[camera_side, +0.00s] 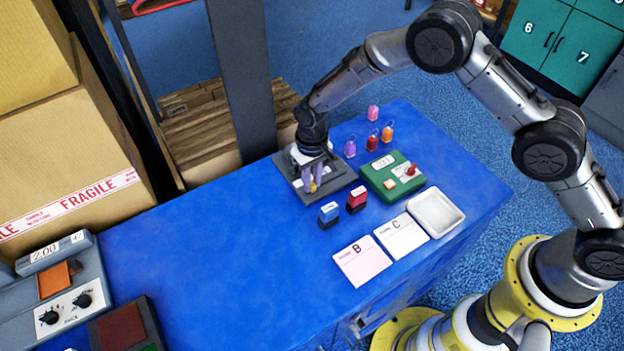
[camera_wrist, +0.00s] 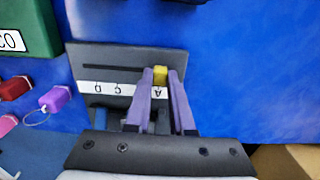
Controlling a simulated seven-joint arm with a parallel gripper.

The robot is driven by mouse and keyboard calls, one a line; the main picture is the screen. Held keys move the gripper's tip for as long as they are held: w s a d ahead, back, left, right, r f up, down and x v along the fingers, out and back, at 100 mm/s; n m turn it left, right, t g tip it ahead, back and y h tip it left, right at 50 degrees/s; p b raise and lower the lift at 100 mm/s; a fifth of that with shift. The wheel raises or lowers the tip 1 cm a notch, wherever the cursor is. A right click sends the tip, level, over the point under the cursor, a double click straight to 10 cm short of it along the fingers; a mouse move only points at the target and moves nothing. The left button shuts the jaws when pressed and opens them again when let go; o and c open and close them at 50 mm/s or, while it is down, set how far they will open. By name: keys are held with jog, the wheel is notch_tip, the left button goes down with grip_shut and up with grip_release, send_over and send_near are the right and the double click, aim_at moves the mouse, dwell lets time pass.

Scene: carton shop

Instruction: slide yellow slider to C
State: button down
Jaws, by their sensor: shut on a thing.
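The dark grey slider panel (camera_side: 331,184) lies on the blue table, and it fills the middle of the wrist view (camera_wrist: 95,55). Its white label strip (camera_wrist: 95,88) reads upside down there, with A at the right and C further left; part of the strip is hidden by a finger. The yellow slider knob (camera_wrist: 160,76) stands by A, between my purple fingertips. My gripper (camera_wrist: 161,72) is shut on it, and it reaches down over the panel in the side view (camera_side: 313,184). A blue knob (camera_wrist: 101,114) sits on the panel's nearer side, partly hidden.
A green box (camera_side: 392,177), a blue stamp (camera_side: 328,214) and a red stamp (camera_side: 356,199) stand close to the panel. Several key fobs (camera_side: 372,142) lie behind. Cards B (camera_side: 362,261) and C (camera_side: 401,236) and a white tray (camera_side: 437,212) lie in front. The table's left part is clear.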

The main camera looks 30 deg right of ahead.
aim_at(332, 180)
jog(key=d, duration=0.6)
jog(key=c, duration=0.8)
grip_release()
jog(key=shift+o, duration=0.2)
jog(key=shift+r, duration=0.15)
notch_tip(332, 180, up, 14)
jog(key=shift+f, duration=0.2)
jog(key=shift+d, duration=0.1)
